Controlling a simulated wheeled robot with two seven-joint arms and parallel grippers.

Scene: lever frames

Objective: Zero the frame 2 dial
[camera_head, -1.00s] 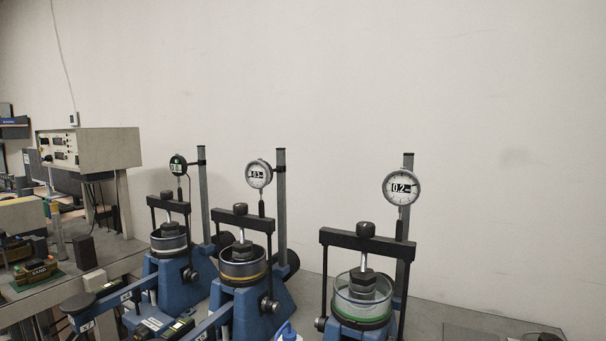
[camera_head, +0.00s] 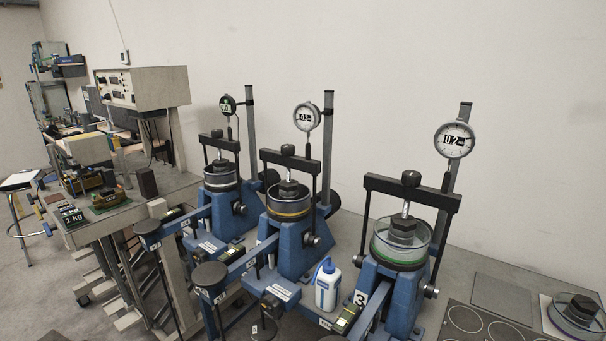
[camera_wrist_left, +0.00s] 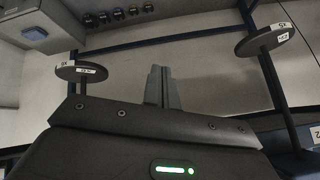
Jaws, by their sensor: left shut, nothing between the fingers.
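The middle lever frame (camera_head: 290,240), blue with a clamped cell, stands between two similar frames in the head view. Its round dial (camera_head: 307,117) sits on a grey post above the cell, with a display that seems to read 0.3, too small to be sure. The left frame's dial (camera_head: 227,104) is dark with a green display. My left gripper (camera_wrist_left: 161,84) is shut and empty in the left wrist view, away from the dials. My right gripper is not in view.
A squeeze bottle (camera_head: 327,284) stands between the middle and right frames. Lever arms with round black ends (camera_head: 209,276) jut toward me. Two black discs (camera_wrist_left: 75,71) (camera_wrist_left: 263,40) flank my left gripper. A side bench (camera_head: 95,225) stands at left.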

